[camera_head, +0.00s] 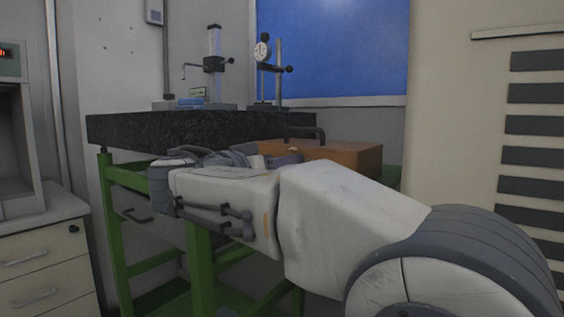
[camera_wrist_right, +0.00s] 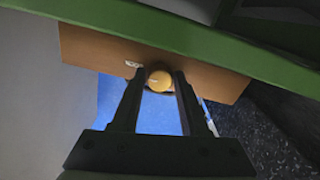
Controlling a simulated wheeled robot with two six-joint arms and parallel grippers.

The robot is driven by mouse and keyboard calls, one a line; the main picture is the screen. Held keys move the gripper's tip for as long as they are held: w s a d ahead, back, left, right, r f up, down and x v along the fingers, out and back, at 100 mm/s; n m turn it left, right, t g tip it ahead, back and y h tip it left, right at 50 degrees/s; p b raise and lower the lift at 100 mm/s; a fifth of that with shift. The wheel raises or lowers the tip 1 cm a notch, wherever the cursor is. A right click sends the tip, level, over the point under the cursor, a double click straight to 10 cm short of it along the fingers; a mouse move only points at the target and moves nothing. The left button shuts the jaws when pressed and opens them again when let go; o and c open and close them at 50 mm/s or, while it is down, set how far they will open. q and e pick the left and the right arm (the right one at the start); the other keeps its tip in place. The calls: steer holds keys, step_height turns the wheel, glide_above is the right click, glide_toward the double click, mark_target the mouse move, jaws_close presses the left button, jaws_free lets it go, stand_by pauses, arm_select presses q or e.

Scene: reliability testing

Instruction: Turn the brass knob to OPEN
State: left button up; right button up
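The brass knob (camera_wrist_right: 160,81) is a round yellow disc on the brown box (camera_wrist_right: 205,76) in the right wrist view. A small pale label (camera_wrist_right: 133,64) beside it is too small to read. My right gripper (camera_wrist_right: 159,73) has its two dark fingers on either side of the knob, with a narrow gap showing at each side. The brown box also shows in the head view (camera_head: 345,154), on the bench behind my right arm. There my right gripper (camera_head: 285,156) is mostly hidden by my arm. My left gripper is not in view.
A black stone slab (camera_head: 140,129) on a green frame (camera_head: 114,225) carries gauge stands (camera_head: 215,65) at the back. A drawer cabinet (camera_head: 42,260) stands at left. A green bar (camera_wrist_right: 200,40) crosses the wrist view close to the box.

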jaws_close()
steer(key=shift+n, duration=0.4)
steer(key=n+p, duration=0.1)
steer(key=n, duration=0.2)
steer(key=shift+n, duration=0.3)
steer(key=n+p, duration=0.1)
steer(key=n, duration=0.2)
steer(key=shift+r+n, duration=0.1)
steer(key=shift+n, duration=0.2)
steer(key=n+p, duration=0.3)
steer(key=n, duration=0.2)
steer(key=shift+n+p, duration=0.3)
steer(key=shift+p, duration=0.1)
steer(key=shift+n+p, duration=1.75)
steer(key=shift+n, duration=0.45)
